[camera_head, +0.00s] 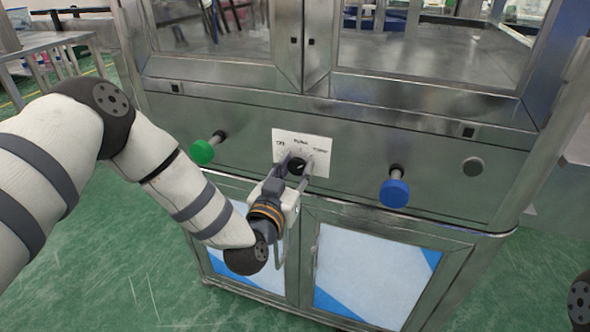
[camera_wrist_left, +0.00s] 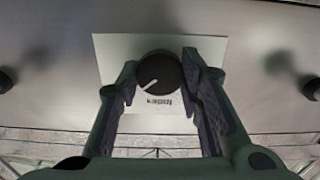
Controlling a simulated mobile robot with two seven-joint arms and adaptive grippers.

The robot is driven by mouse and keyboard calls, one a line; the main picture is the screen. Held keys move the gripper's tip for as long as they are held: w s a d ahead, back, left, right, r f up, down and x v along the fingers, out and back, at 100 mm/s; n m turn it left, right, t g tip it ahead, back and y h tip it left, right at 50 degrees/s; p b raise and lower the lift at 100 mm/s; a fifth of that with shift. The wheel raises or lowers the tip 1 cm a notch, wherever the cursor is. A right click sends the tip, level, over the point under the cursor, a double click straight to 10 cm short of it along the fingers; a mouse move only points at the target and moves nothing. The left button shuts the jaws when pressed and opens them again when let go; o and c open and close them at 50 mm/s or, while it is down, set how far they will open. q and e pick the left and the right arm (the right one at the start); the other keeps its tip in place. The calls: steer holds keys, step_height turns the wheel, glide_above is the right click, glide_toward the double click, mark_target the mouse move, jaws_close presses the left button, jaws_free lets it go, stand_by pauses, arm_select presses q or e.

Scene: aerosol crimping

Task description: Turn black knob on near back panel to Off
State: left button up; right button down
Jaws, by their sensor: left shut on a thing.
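The black knob (camera_head: 296,166) sits on a white label plate (camera_head: 317,147) in the middle of the steel panel. The plate carries small printed words around the knob; "Off" seems to stand at its upper left. In the left wrist view the knob (camera_wrist_left: 160,76) shows a white pointer line aimed to the lower left of that picture, near upside-down lettering. My left gripper (camera_head: 293,170) is shut on the knob, with one finger on each side of it. The left gripper's fingers (camera_wrist_left: 160,88) also show in the left wrist view. My right gripper is not in view.
A green knob (camera_head: 202,152) stands out from the panel on the left and a blue knob (camera_head: 395,193) on the right. Glass doors are above, and lower cabinet doors (camera_head: 372,272) are below. Green floor is open on the left.

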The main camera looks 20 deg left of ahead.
arm_select(q)
steer(key=shift+n, duration=0.3)
steer(key=n, duration=0.4)
steer(key=shift+f+n, duration=0.1)
steer(key=shift+n, duration=0.3)
steer(key=n, duration=0.4)
steer(key=shift+f+n, duration=0.1)
steer(key=shift+n, duration=0.2)
steer(key=n, duration=0.4)
steer(key=n+b, duration=0.1)
steer(key=n, duration=0.4)
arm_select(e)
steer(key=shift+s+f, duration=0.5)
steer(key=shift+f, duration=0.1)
arm_select(q)
steer(key=shift+n, duration=0.5)
steer(key=o, duration=1.2)
steer(key=shift+c, duration=0.2)
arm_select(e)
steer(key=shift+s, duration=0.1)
arm_select(q)
steer(key=shift+s, duration=0.15)
